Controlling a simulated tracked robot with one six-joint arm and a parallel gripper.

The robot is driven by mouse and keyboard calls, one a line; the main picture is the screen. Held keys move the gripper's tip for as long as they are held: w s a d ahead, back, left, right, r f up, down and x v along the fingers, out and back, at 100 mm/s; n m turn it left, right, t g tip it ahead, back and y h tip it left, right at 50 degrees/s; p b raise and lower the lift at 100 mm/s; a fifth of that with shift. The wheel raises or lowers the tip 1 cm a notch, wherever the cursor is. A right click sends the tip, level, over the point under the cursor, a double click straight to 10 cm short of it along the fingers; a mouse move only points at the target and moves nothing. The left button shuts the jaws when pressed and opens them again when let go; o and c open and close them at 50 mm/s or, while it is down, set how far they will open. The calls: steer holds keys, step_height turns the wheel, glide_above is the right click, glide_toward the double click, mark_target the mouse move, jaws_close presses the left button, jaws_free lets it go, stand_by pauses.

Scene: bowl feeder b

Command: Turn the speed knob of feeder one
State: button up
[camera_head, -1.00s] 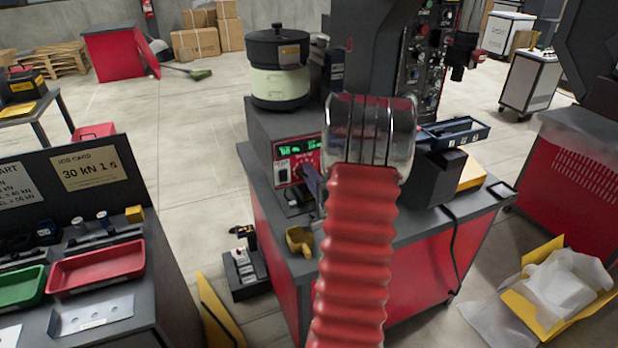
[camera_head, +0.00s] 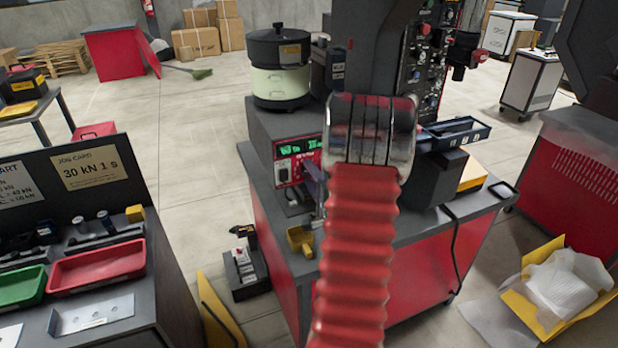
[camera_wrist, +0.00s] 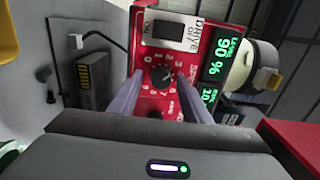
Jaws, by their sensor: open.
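The feeder's red control panel (camera_head: 297,160) faces me below the bowl feeder (camera_head: 279,68). In the wrist view the red panel (camera_wrist: 180,62) appears turned on its side, with a black speed knob (camera_wrist: 161,76) ringed by white numbers. My gripper (camera_wrist: 159,82) is open, its two pale fingers reaching toward the panel on either side of this knob. I cannot tell whether they touch it. A second dark knob (camera_wrist: 153,114) shows partly between the fingers. In the head view my arm hides most of the gripper.
A white and black switch (camera_wrist: 165,32) sits on the same panel. A yellow scoop (camera_head: 300,240) lies on the red bench's (camera_head: 268,240) front corner. A grey control tower with several buttons (camera_head: 425,70) stands behind my arm.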

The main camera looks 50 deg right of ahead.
steer(key=v, duration=1.3)
steer(key=shift+s+a, duration=0.2)
steer(key=shift+s, duration=0.1)
steer(key=shift+f, duration=0.1)
steer(key=w+a+r+n+g+y, duration=0.25)
steer(key=w+a+n, duration=0.4)
steer(key=w, duration=0.35)
steer(key=w+a+r+n+g, duration=0.2)
steer(key=a+r+n+g, duration=0.15)
steer(key=a+n, duration=0.45)
steer(key=s+a+r+n+g+y, duration=0.1)
steer(key=s+a+n+y, duration=0.1)
steer(key=a, duration=0.7)
steer(key=s+a+r+n+g+y, duration=0.1)
steer(key=s+a+r+n+y, duration=0.1)
steer(key=s+a+n, duration=0.2)
steer(key=s+a+r+n+g+y, duration=0.1)
steer(key=s+a, duration=0.6)
steer(key=a, duration=0.8)
steer(key=n+y, duration=0.1)
steer(key=n, duration=0.1)
steer(key=shift+s+a+r+n+g+y, duration=0.25)
steer(key=shift+a+r+n+g+y, duration=0.05)
steer(key=shift+a+n+g+y, duration=0.1)
